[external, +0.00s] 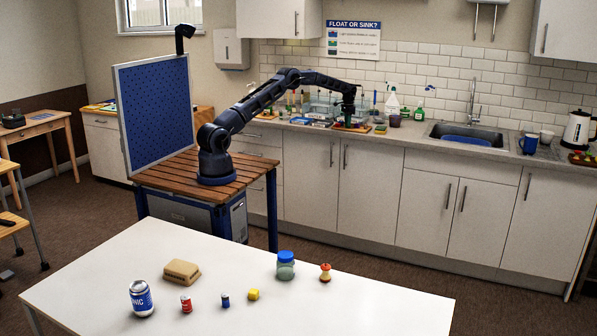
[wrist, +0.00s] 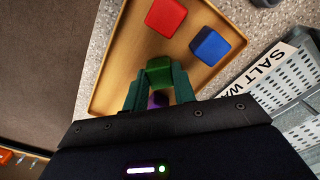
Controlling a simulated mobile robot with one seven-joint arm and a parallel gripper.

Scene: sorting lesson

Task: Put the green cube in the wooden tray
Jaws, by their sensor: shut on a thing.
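The green cube (wrist: 159,70) is between the fingertips of my gripper (wrist: 158,84) in the wrist view, and the gripper is shut on it. The wooden tray (wrist: 108,68) lies beneath, and the cube appears over its floor. I cannot tell whether the cube touches the tray. A red cube (wrist: 166,17) and a blue cube (wrist: 210,46) lie in the tray, apart from the green one. A purple thing (wrist: 157,99) shows partly between the fingers. In the external view my gripper (external: 347,112) is over the counter at the tray (external: 368,129); the green cube is too small to make out there.
A grey perforated basket (wrist: 288,88) with a "SALT WA…" label stands close to the tray's right side. A white table (external: 300,315) with several objects is in the foreground.

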